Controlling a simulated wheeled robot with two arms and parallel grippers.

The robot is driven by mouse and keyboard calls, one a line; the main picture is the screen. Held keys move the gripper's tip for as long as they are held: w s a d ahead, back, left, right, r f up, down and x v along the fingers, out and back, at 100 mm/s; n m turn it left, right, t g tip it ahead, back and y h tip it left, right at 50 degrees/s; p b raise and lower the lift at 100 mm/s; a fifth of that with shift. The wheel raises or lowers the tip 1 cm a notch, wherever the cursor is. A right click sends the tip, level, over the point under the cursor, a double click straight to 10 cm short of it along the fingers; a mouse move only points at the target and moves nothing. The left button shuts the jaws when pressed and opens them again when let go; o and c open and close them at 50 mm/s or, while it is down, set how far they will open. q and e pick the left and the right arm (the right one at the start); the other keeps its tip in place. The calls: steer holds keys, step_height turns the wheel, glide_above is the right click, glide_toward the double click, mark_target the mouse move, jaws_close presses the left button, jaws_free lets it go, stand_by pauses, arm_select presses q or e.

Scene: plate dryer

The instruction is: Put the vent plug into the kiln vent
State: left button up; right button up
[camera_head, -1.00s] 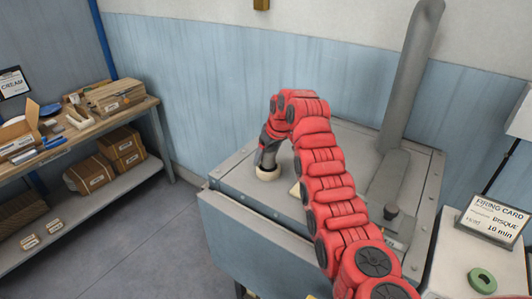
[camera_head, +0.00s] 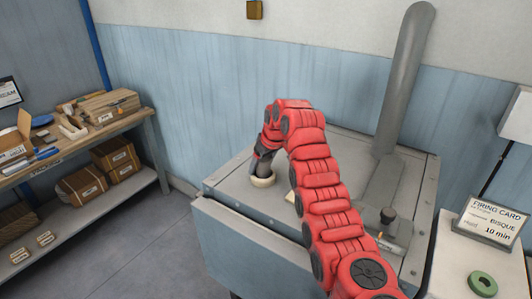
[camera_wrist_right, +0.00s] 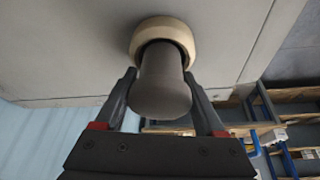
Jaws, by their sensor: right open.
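The kiln vent shows as a cream ring (camera_head: 263,182) on the kiln's grey top, near its left corner. In the right wrist view the ring (camera_wrist_right: 179,25) surrounds the far end of the grey, rounded vent plug (camera_wrist_right: 160,85). A dark gap shows between plug and ring; how deep the plug sits cannot be told. My right gripper (camera_wrist_right: 164,102) is open, one finger on each side of the plug, with gaps visible beside it. In the head view the plug is mostly hidden by my right gripper (camera_head: 262,168). My left gripper is out of view.
The kiln top (camera_head: 330,150) carries a grey flue pipe (camera_head: 405,80) and a dark knob (camera_head: 388,214). A side table with a firing card (camera_head: 491,221) and a green ring (camera_head: 482,284) stands at right. Shelves with boxes (camera_head: 115,158) stand at left.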

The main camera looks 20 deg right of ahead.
steer(key=shift+s+d+b, duration=0.15)
steer(key=shift+s+b, duration=0.4)
steer(key=shift+b, duration=0.35)
steer(key=v, duration=1.7)
steer(key=shift+w, duration=0.3)
steer(key=shift+w+a, duration=0.1)
steer(key=shift+a, duration=0.1)
steer(key=shift+r, duration=0.1)
